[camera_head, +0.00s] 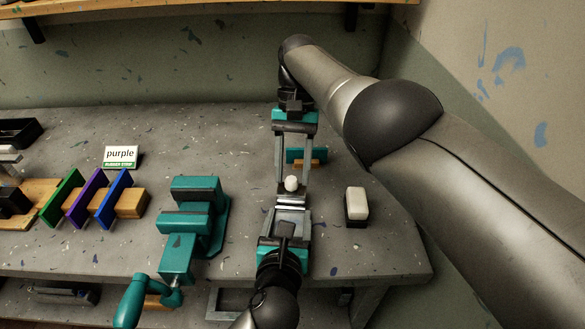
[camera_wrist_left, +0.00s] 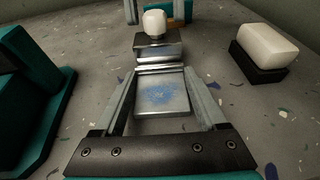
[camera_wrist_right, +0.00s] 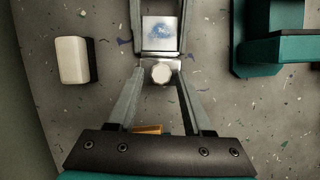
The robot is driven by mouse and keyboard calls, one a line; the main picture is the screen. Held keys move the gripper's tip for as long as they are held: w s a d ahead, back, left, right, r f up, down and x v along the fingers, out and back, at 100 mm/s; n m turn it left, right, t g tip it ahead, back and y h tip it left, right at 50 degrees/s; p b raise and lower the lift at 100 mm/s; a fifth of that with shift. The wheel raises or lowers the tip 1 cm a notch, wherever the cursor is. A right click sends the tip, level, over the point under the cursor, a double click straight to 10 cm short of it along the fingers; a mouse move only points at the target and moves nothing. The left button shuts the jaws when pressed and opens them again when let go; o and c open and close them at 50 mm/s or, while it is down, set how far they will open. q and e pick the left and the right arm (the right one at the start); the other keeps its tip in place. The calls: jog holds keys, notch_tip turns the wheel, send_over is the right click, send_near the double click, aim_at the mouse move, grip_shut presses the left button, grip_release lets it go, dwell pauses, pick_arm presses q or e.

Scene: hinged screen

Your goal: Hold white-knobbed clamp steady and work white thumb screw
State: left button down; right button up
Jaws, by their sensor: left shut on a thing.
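The clamp is a small grey metal piece (camera_head: 291,200) with a white thumb screw (camera_head: 291,183) on its far end. In the left wrist view, its plate (camera_wrist_left: 161,95) has a blue smear and the white knob (camera_wrist_left: 155,22) stands beyond it. My left gripper (camera_head: 292,208) is shut on the clamp from the near side, one finger along each edge. My right gripper (camera_head: 293,186) reaches in from the far side. In the right wrist view, its fingertips stand on either side of the white knob (camera_wrist_right: 161,73), with a slim gap; it looks open.
A white block on a black base (camera_head: 356,204) stands right of the clamp. A teal vise (camera_head: 190,220) is to the left. Colored panels with wooden blocks (camera_head: 90,200) and a "purple" sign (camera_head: 121,157) lie further left. A teal piece with an orange strip (camera_head: 306,156) is behind.

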jog(key=shift+o, duration=1.4)
jog(key=shift+r, duration=0.15)
